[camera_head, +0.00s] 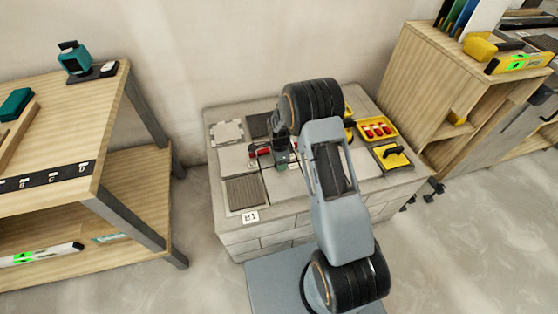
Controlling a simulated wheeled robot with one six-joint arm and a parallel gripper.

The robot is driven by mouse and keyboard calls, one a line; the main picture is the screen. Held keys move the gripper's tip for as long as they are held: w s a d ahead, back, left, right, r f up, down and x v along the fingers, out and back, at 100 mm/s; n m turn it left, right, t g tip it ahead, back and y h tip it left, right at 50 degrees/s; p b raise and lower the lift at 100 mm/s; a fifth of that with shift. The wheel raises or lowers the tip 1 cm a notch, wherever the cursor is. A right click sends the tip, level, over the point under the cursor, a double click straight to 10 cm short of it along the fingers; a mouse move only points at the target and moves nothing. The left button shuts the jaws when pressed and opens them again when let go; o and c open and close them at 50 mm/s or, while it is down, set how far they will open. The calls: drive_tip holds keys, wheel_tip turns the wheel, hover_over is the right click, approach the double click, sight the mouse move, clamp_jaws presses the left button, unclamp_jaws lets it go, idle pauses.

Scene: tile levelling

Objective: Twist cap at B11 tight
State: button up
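My gripper (282,163) is low over the left-middle part of the tiled block (226,184), pointing down among the tiles. Its fingertips are small and partly hidden by my arm, so I cannot tell if they are open or on a cap. A red cap-like piece (262,152) sits just left of the gripper, with a small white label below it. I cannot read which spot is B11. A label reading B1 (250,216) is on the block's front edge. My arm hides the middle of the block.
A yellow tray with red caps (376,130) and a yellow-and-black tool (393,155) lie at the block's right. A wooden table (70,125) stands left and a wooden shelf unit (420,75) right. Bare floor lies between the table and the block.

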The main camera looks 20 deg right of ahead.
drive_tip(key=shift+r, duration=0.1)
wheel_tip(320, 180, up, 14)
drive_tip(key=p, duration=0.3)
drive_tip(key=shift+f, duration=0.2)
idle(0.5)
drive_tip(key=s+r+n+t+p, duration=0.1)
drive_tip(key=s+r+n+p, duration=0.5)
drive_tip(key=r, duration=0.6)
drive_tip(key=s+r+n+t+p, duration=0.1)
drive_tip(key=s+r+n+p, duration=0.5)
drive_tip(key=r, duration=0.7)
drive_tip(key=s+r+n+t+p, duration=0.1)
drive_tip(key=s+r+n+p, duration=0.5)
drive_tip(key=s+r, duration=0.5)
wheel_tip(320, 180, up, 2)
drive_tip(key=p, duration=0.2)
drive_tip(key=shift+a+r+t+p, duration=0.2)
drive_tip(key=shift+t+p, duration=0.1)
drive_tip(key=shift+p, duration=0.1)
